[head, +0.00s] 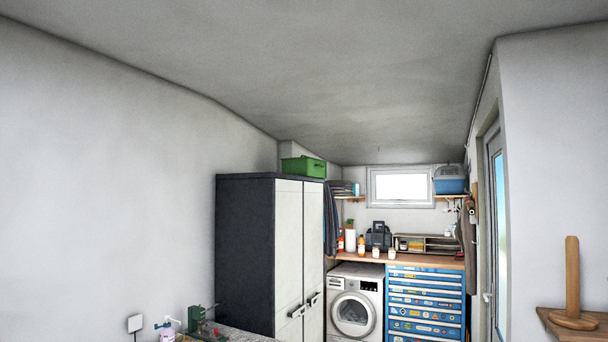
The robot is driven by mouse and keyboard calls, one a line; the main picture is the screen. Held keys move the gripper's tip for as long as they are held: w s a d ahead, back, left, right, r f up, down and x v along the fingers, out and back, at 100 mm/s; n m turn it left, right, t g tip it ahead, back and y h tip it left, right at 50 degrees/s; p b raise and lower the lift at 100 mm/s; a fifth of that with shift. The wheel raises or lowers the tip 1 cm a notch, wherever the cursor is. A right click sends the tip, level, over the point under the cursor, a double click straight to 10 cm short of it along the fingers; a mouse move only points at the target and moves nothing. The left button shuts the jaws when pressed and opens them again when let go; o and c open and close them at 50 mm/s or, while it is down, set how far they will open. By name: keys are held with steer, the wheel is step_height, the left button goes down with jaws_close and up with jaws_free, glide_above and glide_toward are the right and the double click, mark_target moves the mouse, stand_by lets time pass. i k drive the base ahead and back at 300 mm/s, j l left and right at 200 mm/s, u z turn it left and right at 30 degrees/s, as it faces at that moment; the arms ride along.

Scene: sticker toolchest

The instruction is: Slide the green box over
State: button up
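A green box (303,167) sits on top of a tall cabinet (246,255) with dark sides and two pale doors, left of the middle in the head view. The box is near the cabinet's right front part, close under the ceiling. My gripper does not show in the head view.
Behind the cabinet stand a washing machine (354,310) and a blue drawer chest (426,305) covered in stickers, under a wooden worktop (425,261). A wooden post (572,280) stands on a shelf at the right. A bench (240,335) with small items is at the lower left.

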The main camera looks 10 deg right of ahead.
mark_target(310, 167)
steer(key=i+l+z, duration=0.35)
steer(key=i, duration=0.55)
steer(key=i+z, duration=0.35)
steer(key=i, duration=2.65)
